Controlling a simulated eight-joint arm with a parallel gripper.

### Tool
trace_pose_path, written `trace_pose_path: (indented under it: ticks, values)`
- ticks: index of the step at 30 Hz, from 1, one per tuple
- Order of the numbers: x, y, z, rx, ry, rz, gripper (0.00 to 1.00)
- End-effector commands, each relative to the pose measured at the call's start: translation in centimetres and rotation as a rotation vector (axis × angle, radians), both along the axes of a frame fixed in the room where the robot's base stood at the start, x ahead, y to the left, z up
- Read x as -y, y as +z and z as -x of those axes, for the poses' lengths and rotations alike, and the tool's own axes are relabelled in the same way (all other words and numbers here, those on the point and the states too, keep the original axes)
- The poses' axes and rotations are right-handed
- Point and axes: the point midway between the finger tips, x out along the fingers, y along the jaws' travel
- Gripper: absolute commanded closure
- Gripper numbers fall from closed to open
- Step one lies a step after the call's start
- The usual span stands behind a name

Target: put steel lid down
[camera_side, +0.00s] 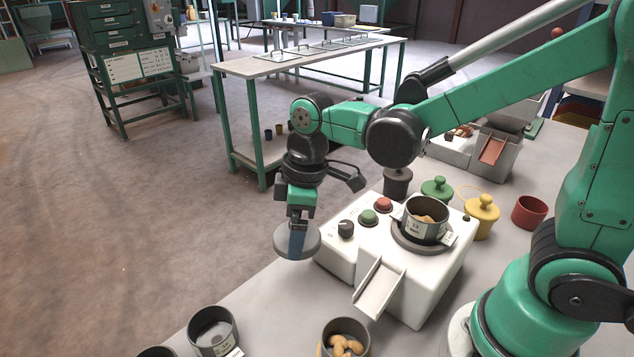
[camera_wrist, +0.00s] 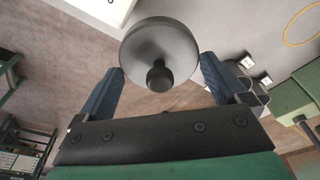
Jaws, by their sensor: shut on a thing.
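The steel lid (camera_side: 282,245) is a grey disc held in the air at the left of the white machine. In the wrist view, the lid (camera_wrist: 160,40) shows its round face and dark knob between the two blue fingers. My gripper (camera_side: 297,236) points down and is shut on the lid; it also shows in the wrist view (camera_wrist: 162,68). The exact contact of the fingers on the knob is hard to see. A steel hopper pot (camera_side: 427,232) with nuts inside sits uncovered on top of the white machine (camera_side: 430,285).
The bench (camera_side: 275,312) holds an empty-looking steel pot (camera_side: 212,340) and a pot of nuts (camera_side: 324,346) in front. A green-lidded pot (camera_side: 437,190), a yellow-lidded pot (camera_side: 481,218), a dark pot (camera_side: 397,185) and a red cup (camera_side: 529,213) stand behind the machine.

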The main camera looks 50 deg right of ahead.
Motion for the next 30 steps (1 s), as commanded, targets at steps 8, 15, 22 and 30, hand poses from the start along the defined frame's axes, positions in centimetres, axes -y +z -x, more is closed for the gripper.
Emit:
trace_pose_path:
  ticks: [8,15,22,30]
  values:
    - [0.0,-0.5,0.0,0.0,0.0,0.0,0.59]
    - [0.0,-0.5,0.0,0.0,0.0,0.0,0.0]
    - [0.0,0.8,0.0,0.0,0.0,0.0,0.0]
    - [0.5,5.4,0.5,0.0,-0.001,0.0,0.0]
